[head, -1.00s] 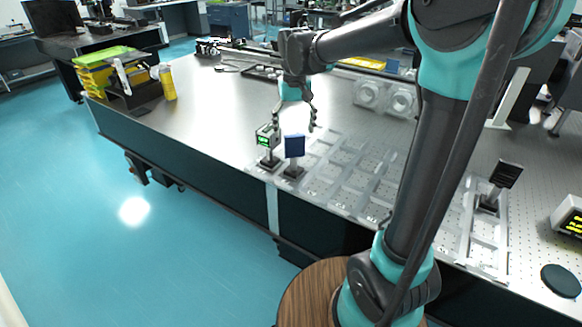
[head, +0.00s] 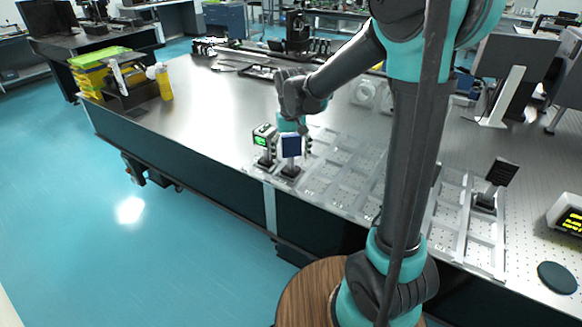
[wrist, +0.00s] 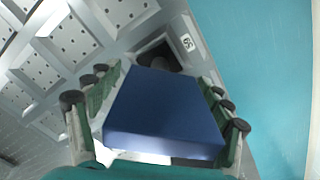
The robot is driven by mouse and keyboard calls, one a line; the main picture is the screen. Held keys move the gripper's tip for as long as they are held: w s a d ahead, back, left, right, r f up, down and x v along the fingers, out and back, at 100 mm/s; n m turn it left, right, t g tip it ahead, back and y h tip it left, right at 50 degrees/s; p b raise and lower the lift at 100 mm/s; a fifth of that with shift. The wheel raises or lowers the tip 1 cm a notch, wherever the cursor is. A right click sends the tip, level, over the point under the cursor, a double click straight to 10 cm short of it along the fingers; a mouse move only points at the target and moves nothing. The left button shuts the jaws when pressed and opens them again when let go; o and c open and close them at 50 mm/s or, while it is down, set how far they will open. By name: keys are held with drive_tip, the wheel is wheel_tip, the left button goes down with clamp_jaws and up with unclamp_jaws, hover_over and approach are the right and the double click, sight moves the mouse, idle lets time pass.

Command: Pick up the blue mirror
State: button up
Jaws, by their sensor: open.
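The blue mirror (head: 291,145) is a small dark blue square on a post with a black base, upright near the table's front edge. In the wrist view the blue mirror (wrist: 165,113) fills the middle of the picture. My gripper (head: 293,137) is just behind and around it in the head view, partly hidden by the mirror. In the wrist view my gripper (wrist: 157,115) is open, with one green-padded finger on each side of the mirror. I cannot tell whether the pads touch it. Its post is mostly hidden there.

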drive_tip(key=c, duration=1.6)
drive_tip(key=shift+r, duration=0.15)
